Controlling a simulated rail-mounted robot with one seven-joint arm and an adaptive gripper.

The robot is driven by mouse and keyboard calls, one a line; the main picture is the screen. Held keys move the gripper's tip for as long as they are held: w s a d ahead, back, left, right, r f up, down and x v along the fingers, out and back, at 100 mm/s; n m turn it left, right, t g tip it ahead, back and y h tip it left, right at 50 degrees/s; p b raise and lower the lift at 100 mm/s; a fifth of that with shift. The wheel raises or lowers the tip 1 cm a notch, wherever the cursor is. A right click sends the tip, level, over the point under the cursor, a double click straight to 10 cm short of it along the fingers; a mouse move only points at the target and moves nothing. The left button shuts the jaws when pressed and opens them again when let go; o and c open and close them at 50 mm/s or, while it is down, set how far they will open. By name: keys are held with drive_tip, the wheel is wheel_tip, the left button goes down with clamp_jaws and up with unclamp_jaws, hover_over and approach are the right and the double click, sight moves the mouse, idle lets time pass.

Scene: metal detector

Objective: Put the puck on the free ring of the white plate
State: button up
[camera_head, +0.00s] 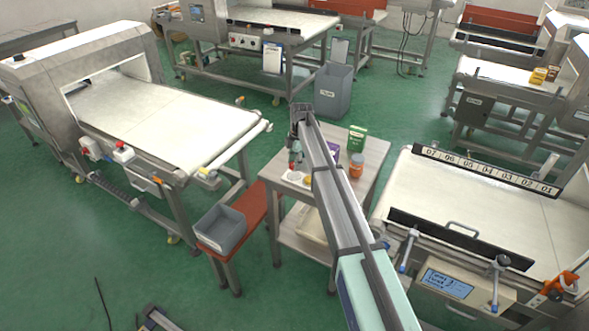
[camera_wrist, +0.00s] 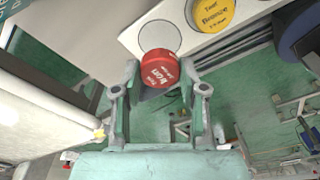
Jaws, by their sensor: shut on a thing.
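The red puck (camera_wrist: 160,68), with white lettering that seems to read "Iron", is between the fingers of my gripper (camera_wrist: 158,76) in the wrist view. My gripper is shut on it. The white plate (camera_wrist: 250,14) lies beyond the puck. Its free ring (camera_wrist: 158,32) is a thin dark outline, and the puck covers the ring's near part in this view. A yellow puck (camera_wrist: 211,12) marked "Bronze" sits on the plate to the right. In the head view my gripper (camera_head: 296,158) is over the plate (camera_head: 290,178); the red puck is not clear there. The puck's height above the plate cannot be told.
The small table (camera_head: 372,150) also holds a green box (camera_head: 357,138), a purple box (camera_head: 331,157) and an orange jar (camera_head: 356,165), right of the gripper. A grey bin (camera_head: 221,229) rests on a red bench (camera_head: 256,208). Conveyors stand on both sides.

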sight(295, 176)
drive_tip(key=shift+f+p, duration=0.55)
drive_tip(key=shift+f, duration=1.6)
drive_tip(key=shift+f, duration=0.1)
drive_tip(key=o, duration=1)
drive_tip(key=shift+c, duration=0.2)
drive_tip(key=r+b, duration=0.1)
drive_tip(key=r, duration=0.3)
drive_tip(key=r+b, duration=0.1)
drive_tip(key=r, duration=0.3)
drive_tip(key=d+r+b, duration=0.1)
drive_tip(key=r, duration=0.3)
drive_tip(key=shift+w+d+r+b, duration=0.1)
drive_tip(key=shift+w+b, duration=0.25)
